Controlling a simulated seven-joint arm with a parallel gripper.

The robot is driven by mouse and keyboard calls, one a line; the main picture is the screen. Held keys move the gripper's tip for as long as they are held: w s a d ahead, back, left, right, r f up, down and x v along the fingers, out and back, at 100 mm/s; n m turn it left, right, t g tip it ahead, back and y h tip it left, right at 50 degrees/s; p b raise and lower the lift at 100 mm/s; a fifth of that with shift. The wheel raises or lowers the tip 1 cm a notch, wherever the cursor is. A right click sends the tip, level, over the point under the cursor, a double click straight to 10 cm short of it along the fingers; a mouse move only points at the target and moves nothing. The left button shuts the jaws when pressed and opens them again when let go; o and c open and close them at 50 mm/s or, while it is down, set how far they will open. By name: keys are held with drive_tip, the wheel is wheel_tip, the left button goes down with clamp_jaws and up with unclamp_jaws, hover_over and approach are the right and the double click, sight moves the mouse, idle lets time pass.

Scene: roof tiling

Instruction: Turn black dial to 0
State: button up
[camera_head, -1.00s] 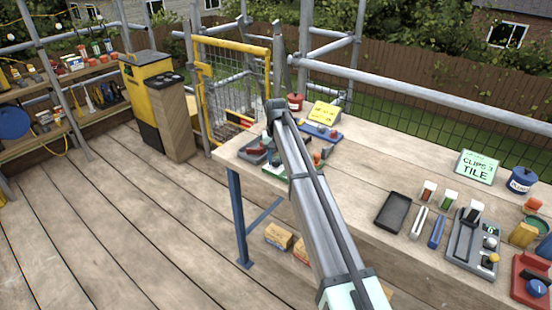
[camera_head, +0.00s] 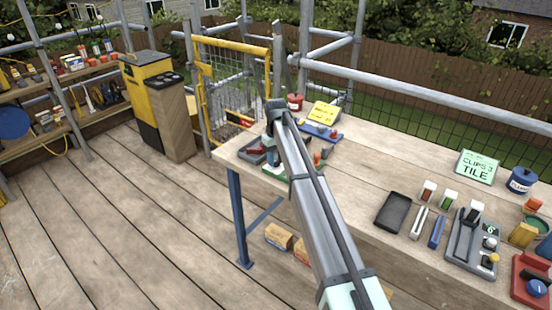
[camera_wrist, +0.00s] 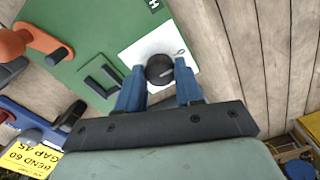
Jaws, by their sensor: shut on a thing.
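The black dial (camera_wrist: 160,66) sits on a white plate (camera_wrist: 133,53) on a green board (camera_wrist: 85,50) in the wrist view. A thin light line shows on the dial's face. A small dark loop-shaped mark is on the plate, to the upper right of the dial; I cannot read it surely. My gripper (camera_wrist: 159,76) has its two blue fingers on either side of the dial, shut on it. In the head view the green board (camera_head: 309,173) lies at the left end of the bench, and my arm hides the dial.
The wooden bench (camera_head: 360,165) has bare space right of my arm. Beside the green board are a blue board (camera_head: 325,136) and a yellow sign (camera_head: 324,112). A black tray (camera_head: 393,212) lies further right.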

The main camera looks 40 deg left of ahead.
sight(276, 160)
drive_tip(key=o, duration=1)
drive_tip(key=shift+o, duration=0.2)
drive_tip(key=shift+r, duration=0.1)
wheel_tip(276, 160, up, 14)
idle(0.5)
